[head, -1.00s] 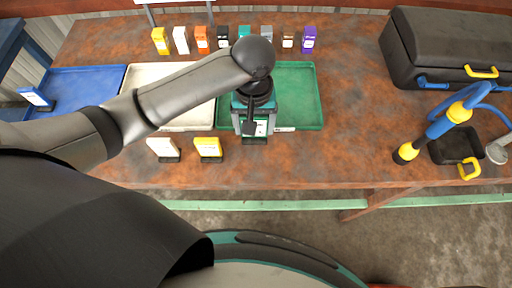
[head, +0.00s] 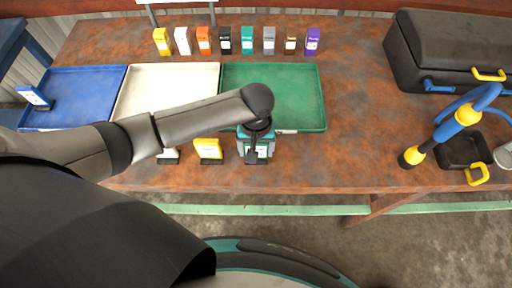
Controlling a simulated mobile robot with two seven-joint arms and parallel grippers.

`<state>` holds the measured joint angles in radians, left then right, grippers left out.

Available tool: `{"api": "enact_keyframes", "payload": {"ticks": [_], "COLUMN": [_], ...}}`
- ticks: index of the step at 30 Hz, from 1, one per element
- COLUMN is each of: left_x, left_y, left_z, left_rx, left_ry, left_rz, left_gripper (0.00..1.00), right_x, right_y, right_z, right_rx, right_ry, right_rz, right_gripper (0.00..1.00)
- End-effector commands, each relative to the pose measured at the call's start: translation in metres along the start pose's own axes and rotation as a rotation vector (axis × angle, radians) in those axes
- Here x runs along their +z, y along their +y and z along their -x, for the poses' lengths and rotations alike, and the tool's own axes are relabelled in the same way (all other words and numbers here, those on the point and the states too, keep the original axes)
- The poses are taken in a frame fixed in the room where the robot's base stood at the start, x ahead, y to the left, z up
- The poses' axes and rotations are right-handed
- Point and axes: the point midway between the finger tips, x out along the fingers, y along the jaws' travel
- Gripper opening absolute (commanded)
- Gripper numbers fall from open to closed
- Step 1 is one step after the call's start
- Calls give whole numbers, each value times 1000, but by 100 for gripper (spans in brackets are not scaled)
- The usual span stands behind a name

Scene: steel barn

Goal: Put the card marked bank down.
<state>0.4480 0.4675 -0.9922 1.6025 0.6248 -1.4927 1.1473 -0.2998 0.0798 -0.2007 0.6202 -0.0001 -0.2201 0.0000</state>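My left gripper (head: 256,146) is above the front strip of the table, pointing down, seen from behind its wrist. It is around a teal card with a white label (head: 263,151) on a dark base (head: 256,161). The base is low, at about the level of the front row; I cannot tell whether it touches the table. The fingertips are partly hidden by the wrist, and the card's wording is too small to read. A yellow card (head: 208,148) stands just left of it. A white card (head: 168,156) further left is mostly hidden by my arm. My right gripper is out of view.
Blue (head: 98,76), cream (head: 168,70) and green (head: 272,70) trays lie behind. A blue card (head: 37,97) stands in the blue tray. Several coloured cards line the back. A black case (head: 440,45) and a blue-yellow tool (head: 445,130) are right.

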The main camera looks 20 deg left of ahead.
Motion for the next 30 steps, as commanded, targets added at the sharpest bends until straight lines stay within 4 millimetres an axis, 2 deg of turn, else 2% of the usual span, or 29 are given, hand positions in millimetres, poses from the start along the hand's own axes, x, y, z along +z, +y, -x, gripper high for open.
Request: {"api": "enact_keyframes", "payload": {"ticks": [4, 5, 9, 10, 20, 23, 30], "left_x": [0, 0, 0, 0, -1, -1, -1], "left_y": [0, 0, 0, 0, 0, 0, 1], "left_z": [-3, -3, -3, -3, 2, 17, 70], "left_rx": [1, 0, 0, 0, 0, 2, 3], "left_ry": [-1, -1, -1, -1, 1, 2, 2], "left_rz": [1, 1, 1, 1, 0, 0, 0], "left_gripper": [22, 82, 98, 100, 100, 100, 100], "right_x": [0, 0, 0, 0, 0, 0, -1], "right_y": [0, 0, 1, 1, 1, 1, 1], "right_z": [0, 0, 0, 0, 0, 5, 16], "right_rx": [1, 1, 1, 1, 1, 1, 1], "right_ry": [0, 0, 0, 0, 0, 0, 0], "right_rz": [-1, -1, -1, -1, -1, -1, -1], "right_gripper": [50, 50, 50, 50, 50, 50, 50]}}
